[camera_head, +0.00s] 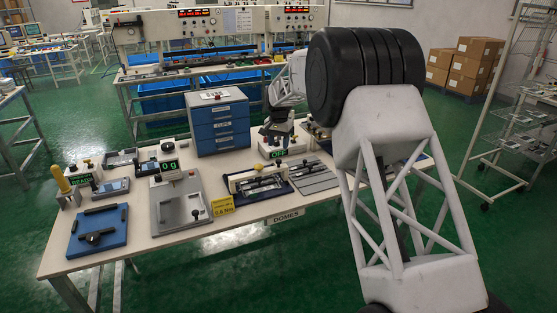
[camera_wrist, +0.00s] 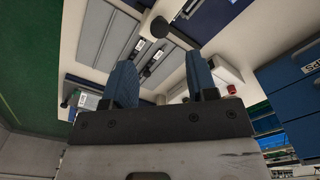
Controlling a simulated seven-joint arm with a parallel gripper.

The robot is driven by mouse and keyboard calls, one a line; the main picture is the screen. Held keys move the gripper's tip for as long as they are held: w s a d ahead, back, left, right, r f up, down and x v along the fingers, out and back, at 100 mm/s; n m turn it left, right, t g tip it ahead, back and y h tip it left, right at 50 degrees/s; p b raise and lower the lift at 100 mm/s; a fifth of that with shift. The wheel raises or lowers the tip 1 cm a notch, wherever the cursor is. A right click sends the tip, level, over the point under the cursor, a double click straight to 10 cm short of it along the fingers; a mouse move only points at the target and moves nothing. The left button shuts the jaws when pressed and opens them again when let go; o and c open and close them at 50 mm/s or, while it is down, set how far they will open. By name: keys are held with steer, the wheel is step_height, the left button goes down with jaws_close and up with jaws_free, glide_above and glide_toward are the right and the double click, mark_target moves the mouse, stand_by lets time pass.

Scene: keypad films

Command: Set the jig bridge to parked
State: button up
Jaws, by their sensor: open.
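What looks like the jig is a dark blue base (camera_head: 280,190) near the front middle of the table in the head view. I cannot tell which set position the bridge is in. Part of a dark blue base (camera_wrist: 212,12) shows at the top of the wrist view. My gripper (camera_wrist: 164,82) is open, with two blue fingers apart and nothing held between them. In the head view it is behind the jig, above the table; its fingertips are unclear.
A grey slotted plate (camera_head: 312,176) lies right of the jig, with a green "OFF" display (camera_head: 279,153) behind. A blue drawer cabinet (camera_head: 217,125) stands at the back. A grey fixture (camera_head: 180,207), yellow sign (camera_head: 222,206) and blue plate (camera_head: 98,231) are to the left.

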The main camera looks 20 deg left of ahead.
steer(key=shift+f, duration=3.9)
jaws_close()
